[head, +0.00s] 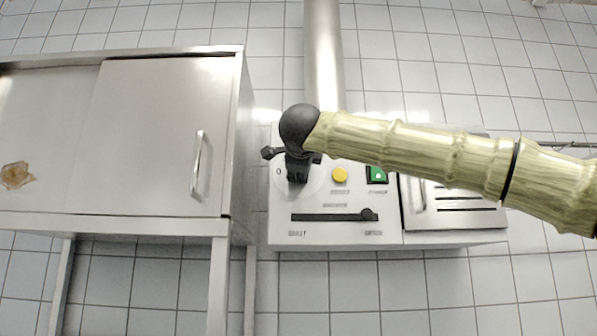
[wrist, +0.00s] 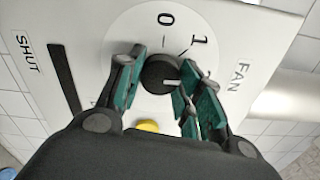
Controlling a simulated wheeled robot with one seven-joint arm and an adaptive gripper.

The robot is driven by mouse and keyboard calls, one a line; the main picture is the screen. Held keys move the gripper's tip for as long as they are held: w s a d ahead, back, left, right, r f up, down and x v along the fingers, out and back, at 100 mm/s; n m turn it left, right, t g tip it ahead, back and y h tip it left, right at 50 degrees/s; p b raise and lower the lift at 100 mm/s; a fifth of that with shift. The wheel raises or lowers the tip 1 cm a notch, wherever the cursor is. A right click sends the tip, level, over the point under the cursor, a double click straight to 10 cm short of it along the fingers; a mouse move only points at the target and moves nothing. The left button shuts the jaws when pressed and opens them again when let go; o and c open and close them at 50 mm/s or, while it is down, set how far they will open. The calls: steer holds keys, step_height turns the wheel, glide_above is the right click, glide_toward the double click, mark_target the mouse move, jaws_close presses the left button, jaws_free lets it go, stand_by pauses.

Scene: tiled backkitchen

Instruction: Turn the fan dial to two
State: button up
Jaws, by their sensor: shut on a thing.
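The fan dial (wrist: 158,72) is a round black knob with a white mark on a pale disc, in the wrist view. "0" and "1" show on the disc beside the word FAN. The white mark points right in that view, past "1", toward the right finger; any number there is hidden. My gripper (wrist: 160,84) has its green-padded fingers on both sides of the knob and is shut on it. In the head view my gripper (head: 297,177) is in front of the panel's left part and covers the dial.
The control panel (head: 300,236) also carries a yellow button (head: 340,174), a green switch (head: 377,175) and a black slider (head: 368,215). A metal cabinet (head: 150,130) stands close on the left. A vertical pipe (head: 323,60) rises behind the panel.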

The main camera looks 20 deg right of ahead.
steer(key=shift+f, duration=0.2)
steer(key=o, duration=1)
steer(key=shift+s+d+r, duration=0.1)
steer(key=shift+o, duration=0.2)
steer(key=v, duration=1.2)
